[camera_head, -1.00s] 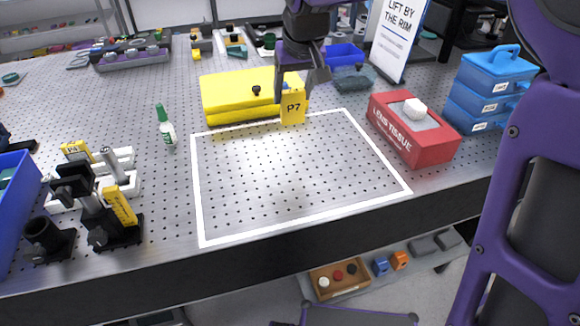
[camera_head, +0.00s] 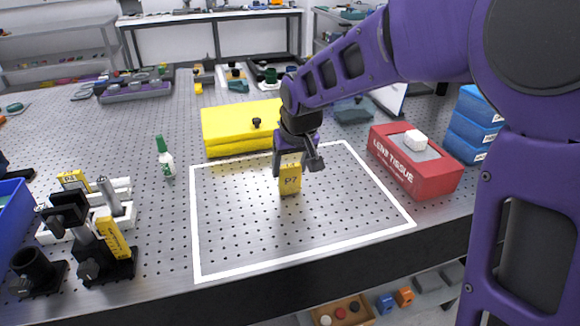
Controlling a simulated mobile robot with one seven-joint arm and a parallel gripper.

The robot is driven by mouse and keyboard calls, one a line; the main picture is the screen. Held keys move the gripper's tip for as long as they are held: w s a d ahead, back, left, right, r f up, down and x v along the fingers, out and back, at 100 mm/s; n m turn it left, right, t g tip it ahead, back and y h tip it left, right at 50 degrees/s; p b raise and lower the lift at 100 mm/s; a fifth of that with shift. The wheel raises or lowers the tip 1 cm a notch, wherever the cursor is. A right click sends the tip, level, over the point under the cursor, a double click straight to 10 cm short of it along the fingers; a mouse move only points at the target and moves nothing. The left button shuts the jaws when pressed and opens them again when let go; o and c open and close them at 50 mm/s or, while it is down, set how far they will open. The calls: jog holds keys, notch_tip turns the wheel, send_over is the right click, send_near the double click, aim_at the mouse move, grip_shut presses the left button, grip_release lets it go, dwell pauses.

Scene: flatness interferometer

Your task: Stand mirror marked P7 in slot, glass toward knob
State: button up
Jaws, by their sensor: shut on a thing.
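The piece marked P7 (camera_head: 290,181) is a small yellow upright block, its label facing the camera. My gripper (camera_head: 296,158) is shut on its upper part, inside the white-outlined area. I cannot tell whether the block touches the table. Its glass does not show; only the yellow labelled face is visible. At the left stand white holders (camera_head: 122,187) and a black mount with a knob (camera_head: 88,271), with yellow pieces (camera_head: 113,238) in or beside them. I cannot make out which opening is the slot.
A yellow case (camera_head: 228,126) lies behind the outlined area (camera_head: 240,272). A red lens tissue box (camera_head: 425,176) and blue drawers (camera_head: 472,125) are at the right. A green-capped bottle (camera_head: 165,160) stands left of the outline. A blue bin (camera_head: 15,215) is at the left edge.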

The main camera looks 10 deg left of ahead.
jog(key=shift+f, duration=0.2)
jog(key=o, duration=1.4)
